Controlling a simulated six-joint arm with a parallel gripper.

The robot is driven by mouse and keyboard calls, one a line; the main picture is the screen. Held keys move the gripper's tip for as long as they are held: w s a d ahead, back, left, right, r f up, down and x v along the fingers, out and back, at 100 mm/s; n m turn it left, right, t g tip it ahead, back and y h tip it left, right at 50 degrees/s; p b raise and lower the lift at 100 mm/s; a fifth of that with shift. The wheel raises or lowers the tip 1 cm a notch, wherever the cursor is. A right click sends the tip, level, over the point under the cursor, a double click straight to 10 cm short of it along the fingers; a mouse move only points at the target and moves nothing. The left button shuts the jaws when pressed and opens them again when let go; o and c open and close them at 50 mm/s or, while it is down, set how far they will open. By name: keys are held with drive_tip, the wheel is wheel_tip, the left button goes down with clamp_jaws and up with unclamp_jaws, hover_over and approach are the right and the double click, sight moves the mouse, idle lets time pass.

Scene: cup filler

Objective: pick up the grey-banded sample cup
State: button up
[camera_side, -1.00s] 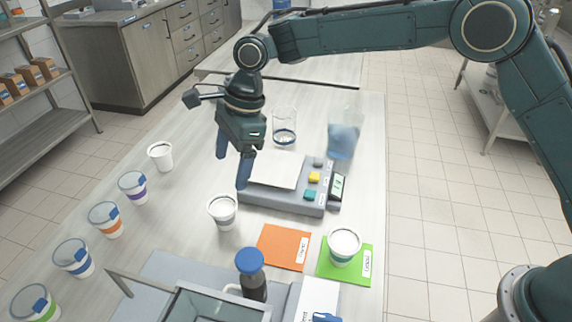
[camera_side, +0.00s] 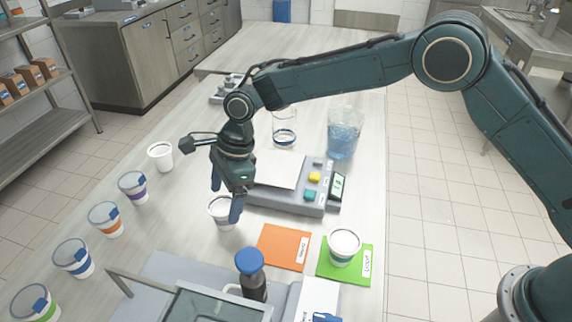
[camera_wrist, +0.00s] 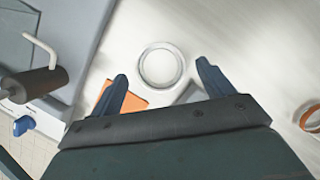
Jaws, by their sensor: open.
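The grey-banded sample cup (camera_side: 218,212) is white and open-topped and stands upright on the table, left of the orange card. My gripper (camera_side: 226,203) is above it, open and pointing down; one finger hides part of the cup in the side view. In the wrist view the cup's round white rim (camera_wrist: 161,66) shows between and slightly beyond the open fingers (camera_wrist: 162,72). Neither finger appears to hold it; the exact height gap cannot be told.
A scale (camera_side: 290,190) stands right of the gripper. A white cup (camera_side: 344,245) is on the green card (camera_side: 360,270), near the orange card (camera_side: 283,247). A blue-capped bottle (camera_side: 250,264) stands in front. Several cups (camera_side: 106,219) line the left, with beakers (camera_side: 344,134) behind.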

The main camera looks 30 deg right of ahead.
sight(223, 204)
drive_tip(key=shift+f, duration=0.1)
drive_tip(key=shift+x, duration=2.5)
drive_tip(key=c, duration=1)
